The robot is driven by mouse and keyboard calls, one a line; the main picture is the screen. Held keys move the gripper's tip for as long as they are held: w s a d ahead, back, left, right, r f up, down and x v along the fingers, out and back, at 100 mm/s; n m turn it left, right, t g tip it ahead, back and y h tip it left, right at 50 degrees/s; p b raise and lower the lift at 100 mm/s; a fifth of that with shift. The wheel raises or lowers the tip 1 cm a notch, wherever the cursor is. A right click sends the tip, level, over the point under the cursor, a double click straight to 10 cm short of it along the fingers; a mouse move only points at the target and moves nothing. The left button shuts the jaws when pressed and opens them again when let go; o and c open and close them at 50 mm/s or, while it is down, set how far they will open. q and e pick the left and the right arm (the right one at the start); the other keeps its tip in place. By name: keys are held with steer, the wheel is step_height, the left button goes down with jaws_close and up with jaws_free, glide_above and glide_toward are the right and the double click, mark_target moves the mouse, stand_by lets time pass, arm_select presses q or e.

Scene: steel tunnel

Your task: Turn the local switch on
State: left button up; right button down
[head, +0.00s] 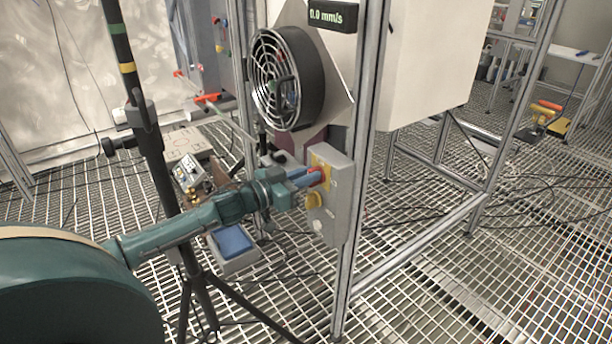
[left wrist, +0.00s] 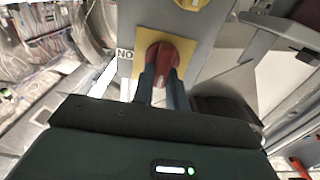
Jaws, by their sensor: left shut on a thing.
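The local switch is a grey box (head: 333,213) mounted on a metal frame post. A label reading "NO" is beside the yellow plate (left wrist: 149,38). My right gripper is not in view.
A round caged fan (head: 288,80) and a display reading "0.0 mm/s" (head: 332,16) are above the switch. A blue-topped box (head: 232,243) is on the grating floor below. Open grating lies to the right.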

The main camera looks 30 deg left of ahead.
arm_select(q)
jaws_close()
